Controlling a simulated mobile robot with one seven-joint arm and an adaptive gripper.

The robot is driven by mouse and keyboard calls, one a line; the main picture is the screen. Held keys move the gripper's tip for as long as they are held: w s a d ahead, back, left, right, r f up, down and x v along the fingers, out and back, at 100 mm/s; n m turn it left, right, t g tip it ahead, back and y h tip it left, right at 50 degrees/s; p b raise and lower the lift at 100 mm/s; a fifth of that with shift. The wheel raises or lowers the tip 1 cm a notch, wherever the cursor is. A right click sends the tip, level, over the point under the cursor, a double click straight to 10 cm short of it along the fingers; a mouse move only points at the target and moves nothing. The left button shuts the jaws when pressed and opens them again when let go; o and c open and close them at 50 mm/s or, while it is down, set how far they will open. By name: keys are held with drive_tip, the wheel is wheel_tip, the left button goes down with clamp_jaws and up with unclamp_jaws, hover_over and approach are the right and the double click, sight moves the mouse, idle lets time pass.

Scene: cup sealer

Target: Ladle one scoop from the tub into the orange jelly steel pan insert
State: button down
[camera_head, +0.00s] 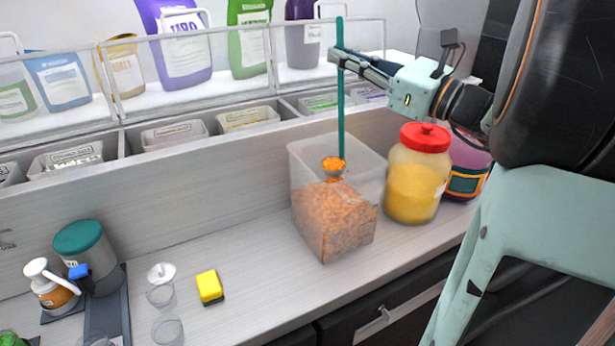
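My gripper (350,60) is shut on the upper part of the ladle's long teal handle (341,105) and holds it upright. The ladle's bowl (334,168) is heaped with orange bits and hangs inside the tub, just above its contents. The tub (305,170) is a clear, open, square container about half full of orange bits. It stands on the counter against the back wall. Several labelled pan inserts sit in the raised rail, among them one at the centre (248,117) and one left of it (174,134). Their labels are too small to read, so I cannot tell which is orange jelly.
A yellow jar with a red lid (411,177) and a purple jar (466,166) stand right of the tub. A clear guard (200,60) with upright bags behind it rises behind the inserts. A yellow sponge (210,287) and small cups (161,293) lie left.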

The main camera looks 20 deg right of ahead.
wheel_tip(320, 180, up, 8)
drive_tip(key=p, duration=0.6)
drive_tip(key=shift+f, duration=0.1)
idle(1.1)
